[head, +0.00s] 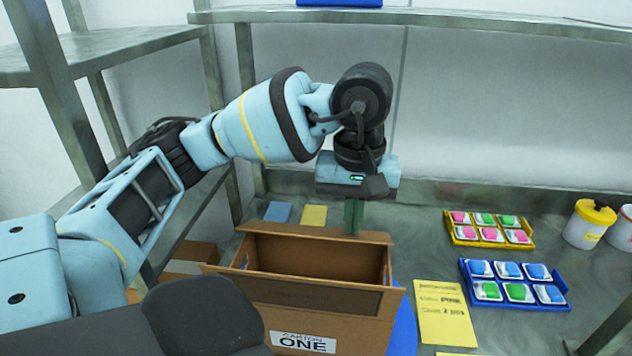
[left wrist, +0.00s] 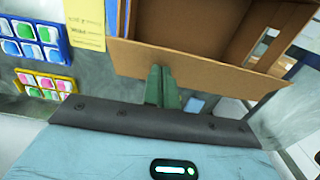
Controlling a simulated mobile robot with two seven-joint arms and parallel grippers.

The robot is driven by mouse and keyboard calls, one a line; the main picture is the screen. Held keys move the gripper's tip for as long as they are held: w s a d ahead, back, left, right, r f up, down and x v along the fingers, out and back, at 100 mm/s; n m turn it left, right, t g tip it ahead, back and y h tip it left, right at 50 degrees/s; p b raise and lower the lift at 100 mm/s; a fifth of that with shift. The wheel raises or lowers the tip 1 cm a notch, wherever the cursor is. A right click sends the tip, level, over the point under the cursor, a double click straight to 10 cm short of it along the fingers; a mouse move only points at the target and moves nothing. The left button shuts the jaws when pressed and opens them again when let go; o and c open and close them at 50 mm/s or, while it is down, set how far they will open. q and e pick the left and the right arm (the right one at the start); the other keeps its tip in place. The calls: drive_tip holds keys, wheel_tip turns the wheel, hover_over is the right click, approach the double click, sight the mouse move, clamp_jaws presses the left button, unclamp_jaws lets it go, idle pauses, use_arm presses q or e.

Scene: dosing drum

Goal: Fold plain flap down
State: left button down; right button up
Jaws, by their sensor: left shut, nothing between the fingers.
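An open brown carton (head: 335,325) labelled "CARTON ONE" stands on the bench, its top facing up and its inside looking empty. Its plain far flap (head: 300,232) stands out along the back rim; it also shows in the left wrist view (left wrist: 205,80). The near flap, with a dark strip (head: 312,293), is on the front side. My left gripper (head: 353,230) is shut and empty, pointing down at the right part of the far flap. In the left wrist view its green fingers (left wrist: 162,80) are at the flap's outer side; contact is unclear. My right gripper is not in view.
A yellow tray (head: 456,238) and a blue tray (head: 512,303) of coloured packs lie right of the carton, near a yellow note sheet (head: 445,312). A yellow-lidded tub (head: 590,224) stands far right. Metal shelving (head: 75,120) rises at left. A shelf edge (head: 470,18) runs above.

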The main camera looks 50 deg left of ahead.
sight(351, 237)
use_arm(q)
drive_tip(key=shift+f, duration=0.15)
